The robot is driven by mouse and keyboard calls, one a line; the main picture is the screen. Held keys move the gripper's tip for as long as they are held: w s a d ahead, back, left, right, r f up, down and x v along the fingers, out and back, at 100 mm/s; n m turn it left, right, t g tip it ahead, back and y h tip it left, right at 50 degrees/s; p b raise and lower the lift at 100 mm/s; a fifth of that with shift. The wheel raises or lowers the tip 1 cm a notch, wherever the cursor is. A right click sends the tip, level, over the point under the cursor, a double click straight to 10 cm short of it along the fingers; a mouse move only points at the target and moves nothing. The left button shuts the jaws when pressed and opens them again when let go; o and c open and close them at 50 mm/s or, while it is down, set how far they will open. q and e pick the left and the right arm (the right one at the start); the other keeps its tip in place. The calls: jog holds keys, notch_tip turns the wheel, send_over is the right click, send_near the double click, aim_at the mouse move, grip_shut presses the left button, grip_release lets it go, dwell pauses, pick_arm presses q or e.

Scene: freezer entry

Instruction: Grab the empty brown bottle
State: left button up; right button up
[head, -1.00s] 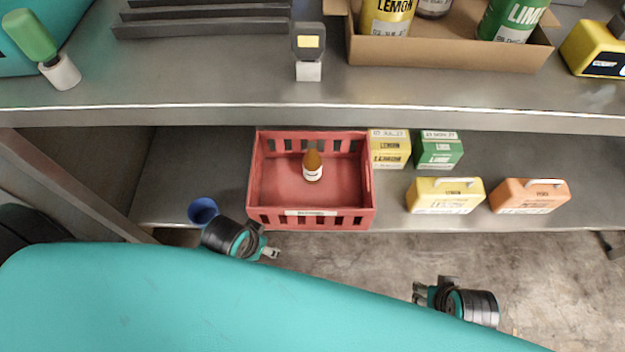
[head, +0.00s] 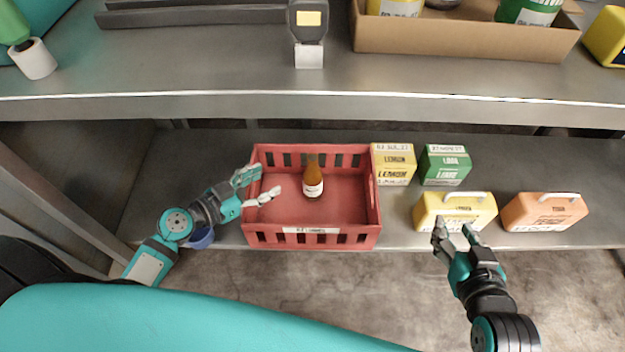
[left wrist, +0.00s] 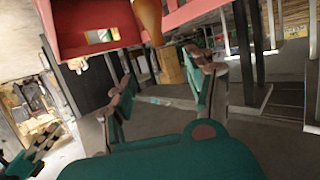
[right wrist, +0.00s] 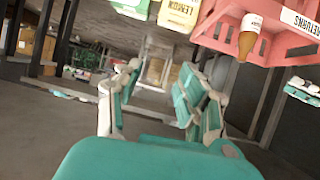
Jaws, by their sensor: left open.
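The brown bottle (head: 313,181) with a white label stands inside the red crate (head: 311,238) on the lower shelf, toward the crate's back. My left gripper (head: 257,188) is open and empty at the crate's left wall, left of the bottle and apart from it. In the left wrist view the bottle (left wrist: 149,18) shows at the top, beyond the open fingers. My right gripper (head: 454,232) is open and empty in front of the yellow handled box. In the right wrist view the bottle (right wrist: 249,37) shows at upper right. Its contents cannot be made out.
Yellow (head: 393,164) and green (head: 444,165) boxes stand right of the crate. Yellow (head: 455,209) and orange (head: 543,211) handled boxes stand at the shelf's front. A blue cup (head: 201,238) is by my left arm. The upper shelf's edge (head: 320,108) overhangs behind.

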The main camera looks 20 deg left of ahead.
pick_arm(q)
send_near(308, 161)
jog(key=x, duration=0.5)
jog(key=shift+w, duration=0.1)
jog(key=shift+x, duration=0.9)
jog(key=shift+b+x, duration=0.35)
jog(key=shift+x, duration=2)
jog(key=shift+d, duration=0.1)
grip_shut()
pick_arm(e)
jog(key=shift+w+a+r+t+y, duration=0.2)
jog(key=shift+w+r+t, duration=0.2)
jog(key=shift+r, duration=0.2)
jog(key=shift+w+a+r+t+y, duration=0.15)
jog(key=shift+w+r+t, duration=0.2)
jog(key=shift+r, duration=0.2)
